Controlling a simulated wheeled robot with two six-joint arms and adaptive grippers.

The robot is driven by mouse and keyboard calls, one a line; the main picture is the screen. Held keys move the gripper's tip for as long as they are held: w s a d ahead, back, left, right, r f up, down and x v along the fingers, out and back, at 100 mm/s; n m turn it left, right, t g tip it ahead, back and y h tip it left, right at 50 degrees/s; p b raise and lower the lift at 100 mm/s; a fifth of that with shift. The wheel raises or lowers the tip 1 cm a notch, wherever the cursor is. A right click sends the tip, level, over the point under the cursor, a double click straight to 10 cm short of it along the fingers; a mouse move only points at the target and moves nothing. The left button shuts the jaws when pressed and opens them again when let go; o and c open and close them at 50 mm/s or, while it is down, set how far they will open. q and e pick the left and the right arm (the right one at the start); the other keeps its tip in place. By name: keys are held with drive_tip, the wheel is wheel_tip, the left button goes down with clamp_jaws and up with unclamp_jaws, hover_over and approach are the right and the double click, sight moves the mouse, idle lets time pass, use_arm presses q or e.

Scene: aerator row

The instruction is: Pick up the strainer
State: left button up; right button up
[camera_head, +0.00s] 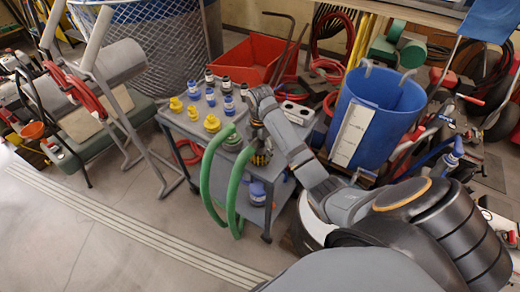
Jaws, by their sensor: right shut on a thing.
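My right gripper (259,142) reaches over the right side of the grey cart (262,178) with its fingers pointing down. It is shut on a small dark and yellowish piece, which I take to be the strainer (261,158). The fingers hide much of it, and I cannot tell whether it touches the cart. A green hose (208,180) hangs in a loop over the cart's front edge, close beside the gripper. My left gripper is not in view.
Yellow fittings (212,123) and several blue-and-dark bottles stand on the cart top. A blue canister (257,193) sits on the lower shelf. A blue bin (385,115) stands close right, and a red wheelbarrow tray (252,62) behind. Floor in front is clear.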

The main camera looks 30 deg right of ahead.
drive_tip(key=r+p, duration=0.1)
drive_tip(key=r, duration=0.1)
drive_tip(key=r+p, duration=0.1)
drive_tip(key=r, duration=0.1)
drive_tip(key=shift+s+a+r, duration=0.1)
drive_tip(key=shift+s+r, duration=0.05)
drive_tip(key=shift+s, duration=0.05)
drive_tip(key=s+a+r+p, duration=0.7)
drive_tip(key=s+p, duration=0.4)
drive_tip(key=p, duration=0.2)
drive_tip(key=shift+s+r, duration=0.35)
drive_tip(key=shift+r, duration=0.4)
